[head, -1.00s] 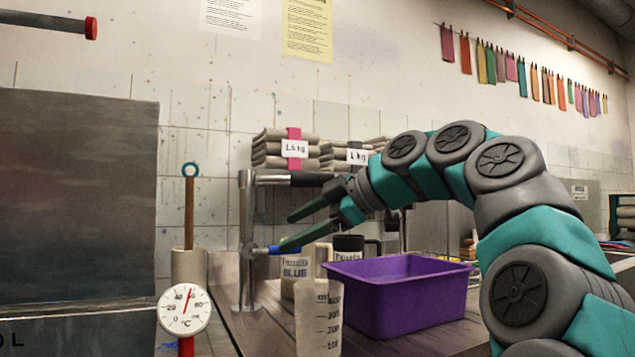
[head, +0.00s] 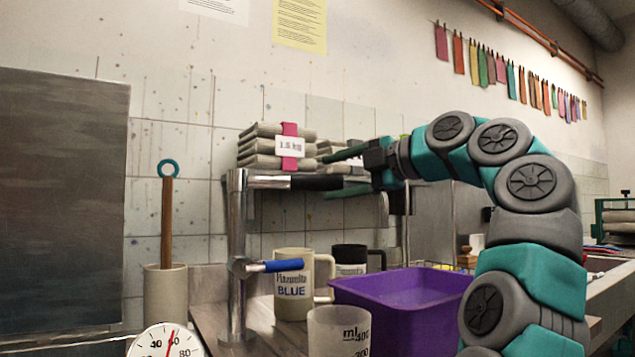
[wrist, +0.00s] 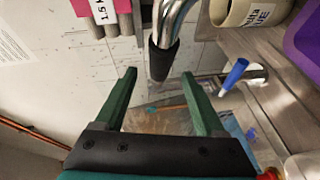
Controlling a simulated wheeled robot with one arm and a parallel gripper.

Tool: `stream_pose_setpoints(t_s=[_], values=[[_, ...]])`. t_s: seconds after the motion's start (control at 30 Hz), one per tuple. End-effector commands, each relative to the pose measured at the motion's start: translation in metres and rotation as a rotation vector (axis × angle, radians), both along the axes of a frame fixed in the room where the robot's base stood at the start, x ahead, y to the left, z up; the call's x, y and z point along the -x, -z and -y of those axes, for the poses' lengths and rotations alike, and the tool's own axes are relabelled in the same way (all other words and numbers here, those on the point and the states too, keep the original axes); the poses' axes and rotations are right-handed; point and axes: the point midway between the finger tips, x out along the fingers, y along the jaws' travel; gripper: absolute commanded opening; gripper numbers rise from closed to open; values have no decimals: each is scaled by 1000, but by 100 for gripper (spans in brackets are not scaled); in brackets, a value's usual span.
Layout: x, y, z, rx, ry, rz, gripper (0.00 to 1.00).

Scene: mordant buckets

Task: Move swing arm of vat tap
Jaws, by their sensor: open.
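The vat tap is a chrome column (head: 237,285) with a blue lever (head: 283,265). Its swing arm (head: 268,181) points right from the top and ends in a black sleeve (head: 318,183). My gripper (head: 330,174) is open and empty at the sleeve's end, with its green fingers pointing left. In the wrist view, the black sleeve (wrist: 164,59) hangs just beyond and between the fingertips of my gripper (wrist: 159,74). I cannot tell whether they touch. The blue lever (wrist: 234,75) shows to their right.
A cream mug labelled BLUE (head: 290,305), a clear measuring beaker (head: 338,335) and a purple tub (head: 405,305) stand below the swing arm. Folded grey cloth stacks (head: 262,148) sit behind it. A dial thermometer (head: 165,343) and a dark panel (head: 60,200) are at left.

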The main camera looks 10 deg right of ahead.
Motion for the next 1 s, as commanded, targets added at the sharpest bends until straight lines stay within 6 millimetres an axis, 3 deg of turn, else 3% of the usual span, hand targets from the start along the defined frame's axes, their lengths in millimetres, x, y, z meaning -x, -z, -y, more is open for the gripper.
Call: stream_pose_setpoints(t_s=[0.3, 0.57, 1.0], values=[[-33, 6, -26, 1, 1, -1, 72], [-35, 6, -27, 0, 1, -1, 72], [-35, 7, -27, 0, 0, -3, 23]])
